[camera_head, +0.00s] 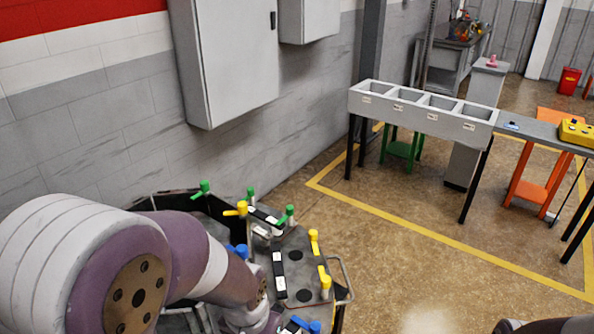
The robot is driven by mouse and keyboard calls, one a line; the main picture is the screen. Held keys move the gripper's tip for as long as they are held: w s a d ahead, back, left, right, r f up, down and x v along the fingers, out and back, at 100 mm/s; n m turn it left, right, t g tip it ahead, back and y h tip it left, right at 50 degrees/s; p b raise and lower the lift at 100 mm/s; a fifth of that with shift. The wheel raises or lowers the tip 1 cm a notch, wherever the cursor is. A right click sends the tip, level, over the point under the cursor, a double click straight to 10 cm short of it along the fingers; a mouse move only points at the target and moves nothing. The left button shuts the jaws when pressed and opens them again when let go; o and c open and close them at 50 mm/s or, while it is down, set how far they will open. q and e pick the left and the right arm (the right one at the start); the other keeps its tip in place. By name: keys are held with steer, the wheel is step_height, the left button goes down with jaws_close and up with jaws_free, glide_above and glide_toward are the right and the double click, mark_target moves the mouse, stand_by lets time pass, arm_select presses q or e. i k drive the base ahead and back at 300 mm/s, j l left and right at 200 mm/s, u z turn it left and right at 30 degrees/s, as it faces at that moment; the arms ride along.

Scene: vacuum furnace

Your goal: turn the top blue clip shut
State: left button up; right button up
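A blue clip (238,251) shows at the upper left of the dark furnace part (297,262), beside my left arm. A second blue clip (313,326) shows at the bottom edge of the picture, partly cut off. Which way each blue clip is turned is hard to tell. My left arm comes in from the left and covers much of the furnace. Its wrist end reaches down near the upper blue clip, and its gripper fingers cannot be seen. My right gripper is not in view.
Green clips (202,188) and yellow clips (325,277) stand around the furnace part. A metal handle (344,277) juts out on its right. A grey wall and cabinet (228,60) are behind. A bin table (421,112) stands at the right, with open floor between.

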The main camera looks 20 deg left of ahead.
mark_target(241, 250)
steer(key=u, duration=1.05)
steer(key=i+l+z, duration=0.15)
steer(key=l, duration=0.25)
steer(key=i+l+z, duration=0.15)
steer(key=i+l, duration=0.1)
steer(key=l, duration=0.1)
